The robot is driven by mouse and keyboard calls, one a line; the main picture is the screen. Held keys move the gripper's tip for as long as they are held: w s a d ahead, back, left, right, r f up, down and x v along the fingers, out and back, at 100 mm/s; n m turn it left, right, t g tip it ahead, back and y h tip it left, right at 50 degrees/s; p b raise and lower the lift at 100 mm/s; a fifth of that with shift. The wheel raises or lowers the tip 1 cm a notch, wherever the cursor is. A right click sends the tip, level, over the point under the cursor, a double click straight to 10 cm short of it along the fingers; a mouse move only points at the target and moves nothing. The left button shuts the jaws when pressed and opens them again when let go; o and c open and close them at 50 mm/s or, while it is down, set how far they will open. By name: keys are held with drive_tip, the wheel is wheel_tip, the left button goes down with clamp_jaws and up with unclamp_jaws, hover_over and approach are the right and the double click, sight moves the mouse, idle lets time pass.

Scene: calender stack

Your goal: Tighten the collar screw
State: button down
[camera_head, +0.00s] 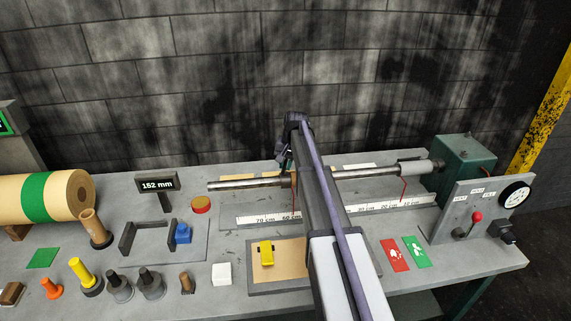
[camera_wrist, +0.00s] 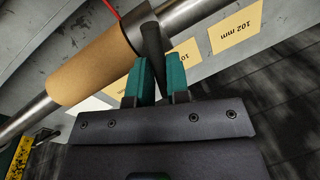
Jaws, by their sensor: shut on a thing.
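A steel shaft (camera_head: 235,184) runs across the back of the bench. In the wrist view, a brown core (camera_wrist: 95,65) sits around the shaft (camera_wrist: 180,18). My gripper (camera_wrist: 160,68) has teal finger pads and is shut on a dark tapered piece (camera_wrist: 153,45) that reaches up to this ring. It may be the collar screw or its handle; its tip contact is unclear. In the head view my arm hides the middle of the shaft, and the fingers are too small to read.
A cm scale (camera_head: 265,219) lies below the shaft. A teal housing (camera_head: 466,165) and a lever panel (camera_head: 480,211) stand right. A 152 mm display (camera_head: 157,186), yellow block (camera_head: 265,252), white cube (camera_head: 222,274) and several pegs stand left. Yellow labels (camera_wrist: 236,27) lie beyond the shaft.

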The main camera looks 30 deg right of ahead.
drive_tip(key=shift+m, duration=0.8)
drive_tip(key=c, duration=1.2)
unclamp_jaws()
drive_tip(key=shift+o, duration=0.2)
wheel_tip(320, 180, up, 11)
drive_tip(key=s+d+p, duration=0.1)
drive_tip(key=p, duration=0.9)
drive_tip(key=shift+s+d+f+p, duration=0.2)
drive_tip(key=shift+s+d+p, duration=0.1)
drive_tip(key=shift+p, duration=0.05)
